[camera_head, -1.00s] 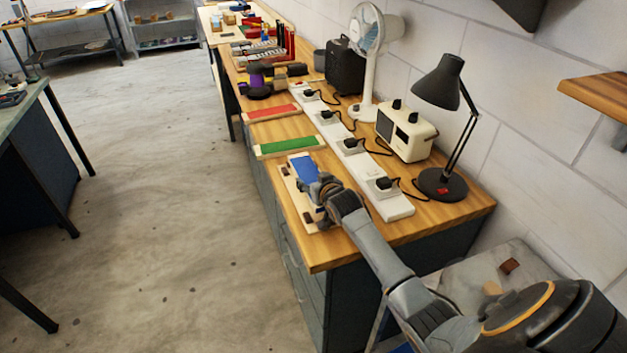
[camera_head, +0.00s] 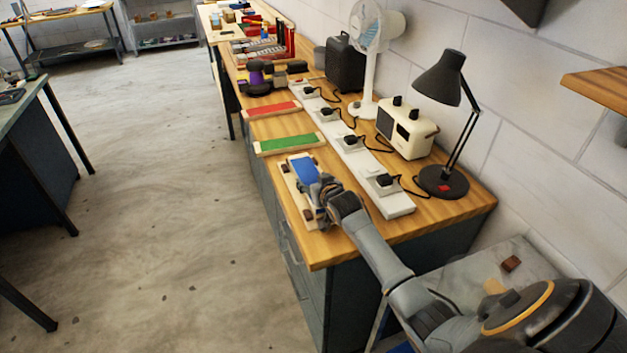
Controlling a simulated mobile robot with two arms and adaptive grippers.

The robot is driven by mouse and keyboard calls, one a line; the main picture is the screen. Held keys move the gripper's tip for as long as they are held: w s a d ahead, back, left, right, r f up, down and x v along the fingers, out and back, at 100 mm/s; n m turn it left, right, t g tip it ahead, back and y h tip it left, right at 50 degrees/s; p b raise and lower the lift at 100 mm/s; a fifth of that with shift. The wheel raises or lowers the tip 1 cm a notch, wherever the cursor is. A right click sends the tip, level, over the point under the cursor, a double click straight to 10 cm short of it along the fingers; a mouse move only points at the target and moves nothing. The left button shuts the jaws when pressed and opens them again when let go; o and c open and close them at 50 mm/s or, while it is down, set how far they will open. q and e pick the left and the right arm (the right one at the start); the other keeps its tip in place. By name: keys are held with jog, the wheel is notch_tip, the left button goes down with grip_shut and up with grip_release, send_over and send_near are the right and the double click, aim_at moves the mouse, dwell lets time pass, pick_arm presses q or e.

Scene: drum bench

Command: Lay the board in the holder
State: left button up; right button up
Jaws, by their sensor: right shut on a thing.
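The blue board (camera_head: 303,168) is at the near end of the wooden bench. My right gripper (camera_head: 321,190) is shut on it, at its near right part. The pale wooden holder (camera_head: 292,187) lies flat on the bench under and beside the board. A dark patch on the holder (camera_head: 309,214) shows near its near end. The gripper hides part of the board and holder, and I cannot tell whether the board touches the holder. My left gripper is not in view.
A green panel (camera_head: 290,143) and a red panel (camera_head: 272,109) in pale frames lie farther along the bench. A white power strip (camera_head: 356,157) with black plugs runs right of the holder. A cream radio (camera_head: 405,130), black lamp (camera_head: 443,180) and white fan (camera_head: 366,60) stand behind it.

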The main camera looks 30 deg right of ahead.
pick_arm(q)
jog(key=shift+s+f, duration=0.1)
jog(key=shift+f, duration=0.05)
pick_arm(e)
jog(key=shift+f, duration=0.15)
jog(key=o, duration=1.4)
jog(key=v, duration=1.2)
